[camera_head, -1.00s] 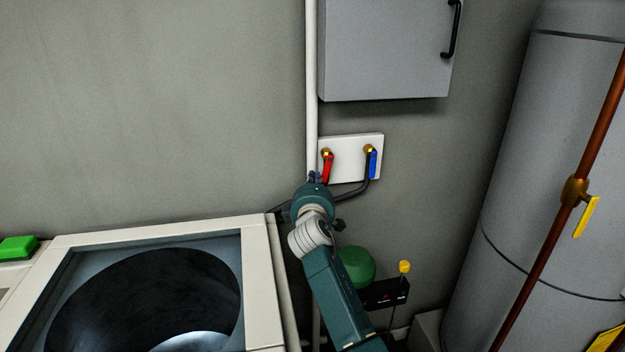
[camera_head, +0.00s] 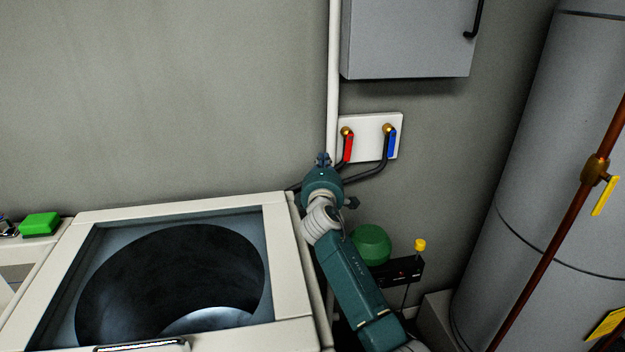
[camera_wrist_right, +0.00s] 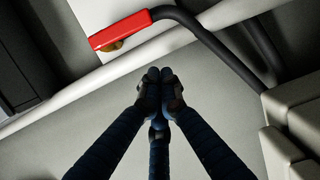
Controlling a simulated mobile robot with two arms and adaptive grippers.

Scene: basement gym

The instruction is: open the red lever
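The red lever (camera_head: 348,148) hangs down from a brass valve at the left of a white wall plate (camera_head: 368,122). In the right wrist view the red lever (camera_wrist_right: 120,29) lies near the top, with a black hose running from its valve area to the right. My right gripper (camera_head: 323,159) is just left of the lever and slightly lower in the head view. In the right wrist view its dark fingers (camera_wrist_right: 160,76) have their tips together, with nothing seen between them, apart from the lever. My left gripper is not in view.
A blue lever (camera_head: 391,144) is on the same plate, right of the red one. A white pipe (camera_head: 333,80) runs down the wall beside the plate. A grey cabinet (camera_head: 405,40) hangs above. A washer with open top (camera_head: 285,235) stands at lower left. A grey tank (camera_head: 530,150) is at right.

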